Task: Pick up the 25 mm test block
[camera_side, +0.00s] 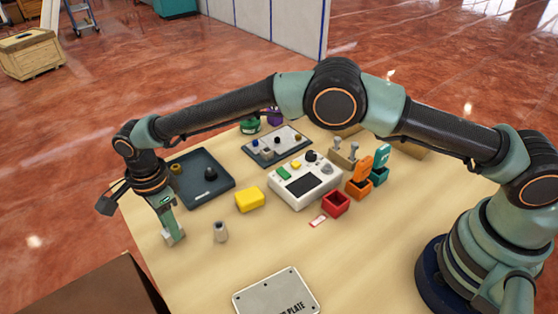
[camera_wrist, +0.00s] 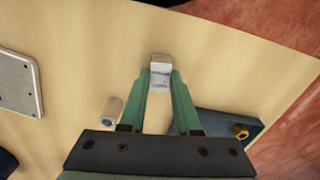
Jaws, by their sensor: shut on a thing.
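The test block is a small silver-grey metal block (camera_wrist: 160,75) between my fingertips in the wrist view. It also shows in the side view (camera_side: 175,238) at the lower end of my fingers, near the table's left edge. My gripper (camera_wrist: 160,82) has its two green fingers shut on the block, one on each side. In the side view my gripper (camera_side: 168,222) points down at the table. The fingers hide part of the block, and I cannot tell whether it touches the table.
A dark tray (camera_side: 218,186) lies behind my gripper. A yellow block (camera_side: 250,199), a white control box (camera_side: 300,187), a red bin (camera_side: 336,203) and a metal plate (camera_side: 275,296) are farther right.

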